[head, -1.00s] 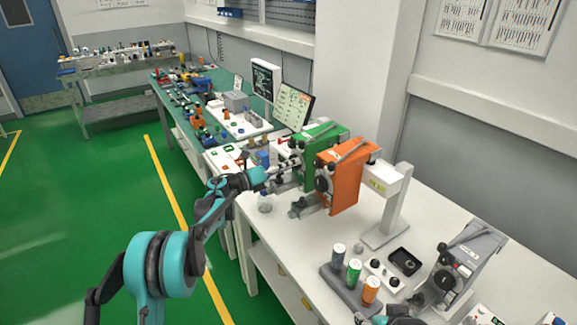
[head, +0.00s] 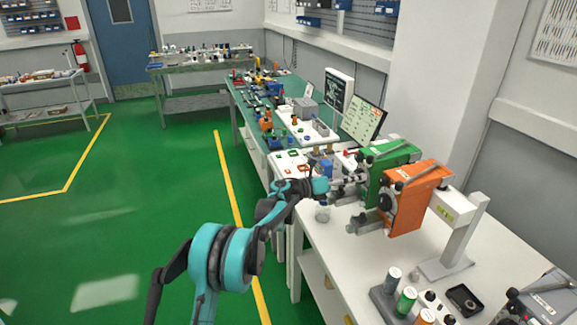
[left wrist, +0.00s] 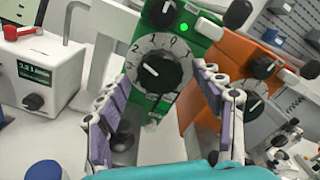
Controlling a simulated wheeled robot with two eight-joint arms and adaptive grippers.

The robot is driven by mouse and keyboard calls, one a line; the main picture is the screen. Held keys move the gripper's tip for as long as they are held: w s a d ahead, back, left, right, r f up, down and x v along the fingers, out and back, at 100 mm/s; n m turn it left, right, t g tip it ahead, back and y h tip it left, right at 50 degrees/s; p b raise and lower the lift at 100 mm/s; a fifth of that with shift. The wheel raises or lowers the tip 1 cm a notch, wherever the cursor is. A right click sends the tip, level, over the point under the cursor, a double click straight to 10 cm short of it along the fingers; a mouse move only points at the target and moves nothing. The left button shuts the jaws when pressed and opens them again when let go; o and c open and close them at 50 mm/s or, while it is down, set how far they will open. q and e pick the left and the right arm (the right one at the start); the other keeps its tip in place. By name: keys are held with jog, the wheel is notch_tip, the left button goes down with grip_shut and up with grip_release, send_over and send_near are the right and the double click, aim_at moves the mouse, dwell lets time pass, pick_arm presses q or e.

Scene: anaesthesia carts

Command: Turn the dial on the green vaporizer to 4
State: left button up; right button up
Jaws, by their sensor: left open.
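The green vaporizer (head: 393,156) stands on the white bench, left of and partly behind the orange vaporizer (head: 417,199). In the left wrist view, its black dial (left wrist: 162,72) sits on a pale numbered ring with 1, 2 and 3 readable. A white mark shows on the dial's face; I cannot tell exactly which number it points to. My left gripper (left wrist: 163,84) is open, with one finger on each side of the dial; contact is unclear. In the head view, my left gripper (head: 347,188) is small and reaches the vaporizer's front. My right gripper is out of view.
The orange vaporizer is close on the right. A white device with a small display (left wrist: 38,75) is at left in the wrist view. A small clear jar (head: 322,212) stands near the bench edge below my arm. Several coloured canisters (head: 405,300) stand at front right.

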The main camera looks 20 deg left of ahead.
pick_arm(q)
jog(key=m+b, duration=0.1)
jog(key=m, duration=0.4)
jog(key=shift+f, duration=0.1)
jog(key=p+v, duration=0.2)
jog(key=v, duration=0.5)
jog(key=s+a+r+n+t+y, duration=0.1)
jog(key=a+r+n+t+y, duration=0.3)
jog(key=r+n, duration=0.4)
jog(key=s+a+r+n+t+y, duration=0.25)
jog(key=r+n+t+y, duration=0.2)
jog(key=r+n, duration=0.4)
jog(key=s+a+f+n+g+y, duration=0.2)
jog(key=s+a+n+y, duration=0.5)
jog(key=s+n, duration=0.4)
jog(key=shift+s+a+f+n+y, duration=0.35)
jog(key=shift+n+y, duration=0.5)
jog(key=shift+n, duration=1.8)
jog(key=shift+w, duration=0.1)
